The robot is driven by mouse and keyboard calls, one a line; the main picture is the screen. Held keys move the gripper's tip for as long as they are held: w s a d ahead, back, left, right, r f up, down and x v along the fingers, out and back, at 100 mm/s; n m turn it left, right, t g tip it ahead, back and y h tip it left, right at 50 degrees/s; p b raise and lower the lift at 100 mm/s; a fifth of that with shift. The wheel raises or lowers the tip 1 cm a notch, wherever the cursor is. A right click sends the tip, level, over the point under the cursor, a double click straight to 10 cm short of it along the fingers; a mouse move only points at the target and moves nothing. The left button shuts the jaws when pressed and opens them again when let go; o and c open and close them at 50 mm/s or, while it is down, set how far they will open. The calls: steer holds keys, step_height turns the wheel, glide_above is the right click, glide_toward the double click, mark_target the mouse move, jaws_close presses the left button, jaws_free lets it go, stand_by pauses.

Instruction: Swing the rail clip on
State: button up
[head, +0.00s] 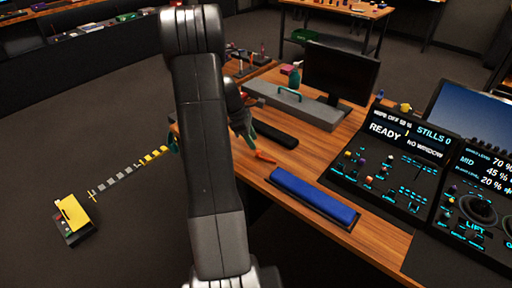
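My arm rises through the middle of the head view and hides much of the desk's left end. Part of my wrist shows as a dark shape just right of the upper arm; my gripper's fingertips are hidden or too unclear to make out. Small green parts show on both sides of the arm at that height, and I cannot tell what they belong to. A small orange piece (264,156) lies on the wooden desk (290,163) beside the wrist. I cannot make out for sure which thing is the rail clip.
A blue padded rest (314,196) lies along the desk's near edge. Behind it are a black bar (274,134), a grey case with green handle (300,105) and a monitor (341,72). Control panels (385,165) stand right. A yellow-topped box (74,212) sits on the floor left.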

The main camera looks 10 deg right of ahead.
mark_target(258, 151)
steer(key=shift+x, duration=2.2)
steer(key=shift+c, duration=0.2)
jaws_close()
